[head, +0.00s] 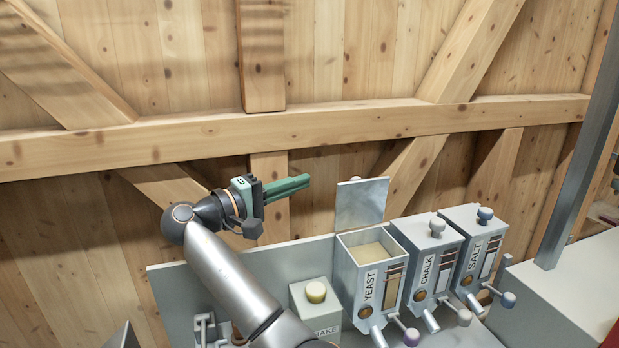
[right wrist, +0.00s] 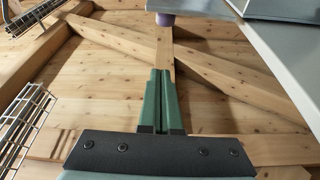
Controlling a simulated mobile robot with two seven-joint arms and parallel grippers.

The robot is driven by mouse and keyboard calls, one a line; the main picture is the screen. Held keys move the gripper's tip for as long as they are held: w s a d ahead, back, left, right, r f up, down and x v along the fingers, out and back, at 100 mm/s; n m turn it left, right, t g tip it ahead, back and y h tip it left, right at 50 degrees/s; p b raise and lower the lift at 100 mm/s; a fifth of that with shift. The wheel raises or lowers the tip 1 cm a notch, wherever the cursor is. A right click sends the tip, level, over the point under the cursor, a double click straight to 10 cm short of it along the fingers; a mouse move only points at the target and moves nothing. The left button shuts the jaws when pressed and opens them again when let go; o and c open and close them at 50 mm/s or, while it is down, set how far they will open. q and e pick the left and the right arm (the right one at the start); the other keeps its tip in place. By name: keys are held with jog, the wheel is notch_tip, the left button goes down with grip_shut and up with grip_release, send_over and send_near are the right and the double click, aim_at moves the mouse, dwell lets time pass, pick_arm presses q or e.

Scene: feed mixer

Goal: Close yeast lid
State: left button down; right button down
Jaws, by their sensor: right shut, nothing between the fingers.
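The yeast bin (head: 372,287) is a grey box labelled YEAST with pale powder inside. Its lid (head: 361,203) stands open, upright at the back of the bin, with a small knob (head: 356,179) just showing behind its top edge. My right gripper (head: 307,181) has green fingers, shut and empty, to the left of the lid and apart from it, at about the height of its top edge. In the right wrist view its fingers (right wrist: 162,72) are together, and a purple knob (right wrist: 165,19) under a grey plate shows beyond them. My left gripper is not in view.
The chalk bin (head: 432,270) and salt bin (head: 473,250) stand to the right, lids down. A wooden wall (head: 160,130) stands behind. Wire racks (right wrist: 22,125) show in the wrist view.

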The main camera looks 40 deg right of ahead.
aim_at(357, 199)
jog(key=s+d+p, duration=0.3)
jog(key=d, duration=0.5)
jog(key=shift+s, duration=0.35)
